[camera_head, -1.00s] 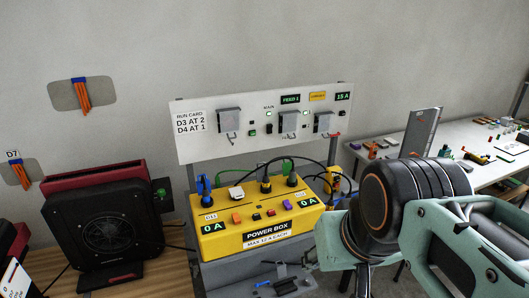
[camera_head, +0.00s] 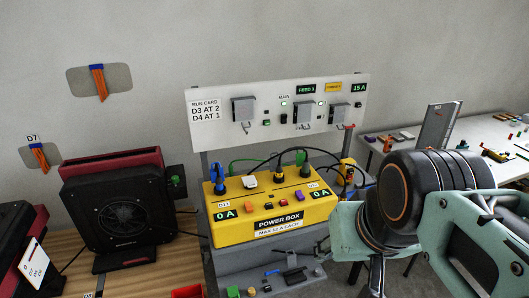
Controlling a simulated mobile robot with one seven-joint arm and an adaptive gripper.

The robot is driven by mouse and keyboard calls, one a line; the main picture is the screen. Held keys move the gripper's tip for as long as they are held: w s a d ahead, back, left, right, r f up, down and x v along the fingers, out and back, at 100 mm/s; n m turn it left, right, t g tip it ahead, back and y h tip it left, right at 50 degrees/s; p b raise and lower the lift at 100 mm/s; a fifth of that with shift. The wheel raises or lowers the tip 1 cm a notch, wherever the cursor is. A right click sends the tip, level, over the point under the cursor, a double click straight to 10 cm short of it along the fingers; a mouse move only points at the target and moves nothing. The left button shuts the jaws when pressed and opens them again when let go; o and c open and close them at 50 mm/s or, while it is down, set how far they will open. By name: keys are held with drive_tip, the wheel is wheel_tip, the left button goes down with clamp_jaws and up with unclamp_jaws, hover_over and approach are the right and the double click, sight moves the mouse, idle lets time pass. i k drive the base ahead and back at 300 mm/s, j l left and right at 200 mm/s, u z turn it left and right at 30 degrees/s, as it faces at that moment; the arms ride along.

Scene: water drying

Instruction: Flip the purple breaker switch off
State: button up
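The yellow power box (camera_head: 243,230) stands in the middle on a grey stand. A small purple switch (camera_head: 299,196) sits on the right of its sloped top, beside the right 0 A display (camera_head: 320,193). I cannot tell which way the purple switch is set. An orange switch (camera_head: 248,208) sits on the left part, near the left 0 A display (camera_head: 225,215). My teal and black arm fills the right side, to the right of the box and apart from the purple switch. My gripper's fingertips do not show.
A white panel (camera_head: 220,132) with covered switches and a run card stands behind the box. Black cables and plugs rise from the box's back edge. A black and red fan heater (camera_head: 120,214) stands to the left. A white table (camera_head: 480,130) with small parts is at the right.

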sight(300, 197)
drive_tip(key=i, duration=1.1)
drive_tip(key=k+l+z, duration=0.25)
drive_tip(key=i+j+u, duration=0.25)
drive_tip(key=i+l, duration=0.05)
